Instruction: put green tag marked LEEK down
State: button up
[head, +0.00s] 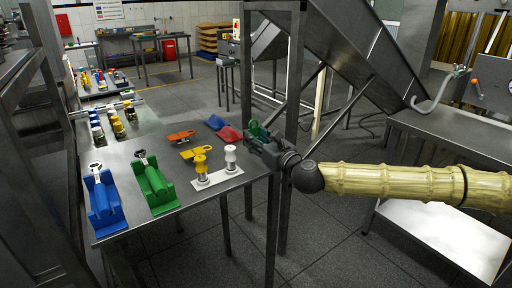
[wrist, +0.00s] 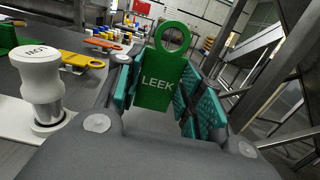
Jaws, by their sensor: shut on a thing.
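The green tag marked LEEK (wrist: 157,82) stands upright between the teal finger pads of my gripper (wrist: 165,100) in the wrist view, its ring at the top. In the head view the green tag (head: 256,129) shows small at the tip of my gripper (head: 262,140). My gripper is shut on the tag, near the right edge of the metal table (head: 120,158). An orange tag (head: 181,136) and a yellow-orange tag (head: 199,151) lie flat on the table to the left of it.
A white plate (head: 217,179) with a yellow post (head: 201,163) and a white post (head: 231,158) stands near my gripper. Red and blue wedges (head: 228,133) lie behind. Blue (head: 102,200) and green (head: 155,188) holders stand at left. A metal frame post (head: 293,90) rises behind my gripper.

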jog(key=shift+f, duration=1.45)
jog(key=shift+f, duration=0.1)
jog(key=o, duration=1.1)
jog(key=b+v, duration=0.1)
jog(key=v, duration=1.1)
